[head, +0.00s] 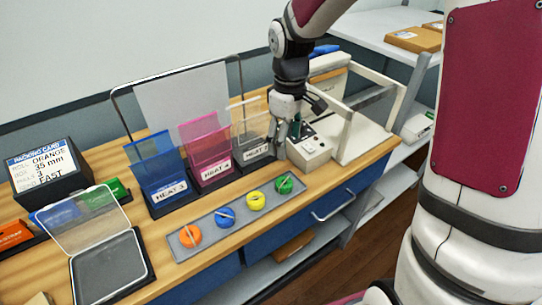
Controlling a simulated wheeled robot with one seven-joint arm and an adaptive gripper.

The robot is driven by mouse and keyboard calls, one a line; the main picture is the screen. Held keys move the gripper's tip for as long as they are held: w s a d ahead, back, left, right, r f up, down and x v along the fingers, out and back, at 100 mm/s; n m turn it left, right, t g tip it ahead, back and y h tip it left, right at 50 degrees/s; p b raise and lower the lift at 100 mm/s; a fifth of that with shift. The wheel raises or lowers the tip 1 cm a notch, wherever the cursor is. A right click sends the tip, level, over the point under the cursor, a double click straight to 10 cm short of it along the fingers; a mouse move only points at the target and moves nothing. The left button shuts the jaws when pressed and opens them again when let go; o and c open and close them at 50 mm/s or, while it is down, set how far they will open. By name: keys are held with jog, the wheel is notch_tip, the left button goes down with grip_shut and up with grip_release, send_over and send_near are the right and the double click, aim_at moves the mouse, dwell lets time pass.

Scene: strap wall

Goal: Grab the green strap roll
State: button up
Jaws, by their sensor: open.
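The green strap roll (284,185) lies at the right end of a grey tray (212,226) on the wooden counter. It is the last in a row with a yellow roll (256,200), a blue roll (225,217) and an orange roll (190,236). My gripper (279,148) points down behind and above the green roll, close to the clear HEAT holder and the white machine. It is open and holds nothing. The gap between its fingers is small in this view.
Blue, pink and clear HEAT holders (160,178) stand behind the tray. A white machine (310,146) with a frame is right of my gripper. An open clear-lidded box (110,270) and a PACKING CARD display (42,165) are at left. The counter's front edge is just before the tray.

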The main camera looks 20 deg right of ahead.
send_over(284, 182)
jog(key=f, duration=0.9)
jog(key=shift+w+d, duration=0.1)
jog(key=shift+w, duration=0.3)
jog(key=f, duration=0.2)
jog(key=s+f+p, duration=0.1)
jog(key=f, duration=0.1)
jog(key=shift+f, duration=0.75)
jog(key=c, duration=1.2)
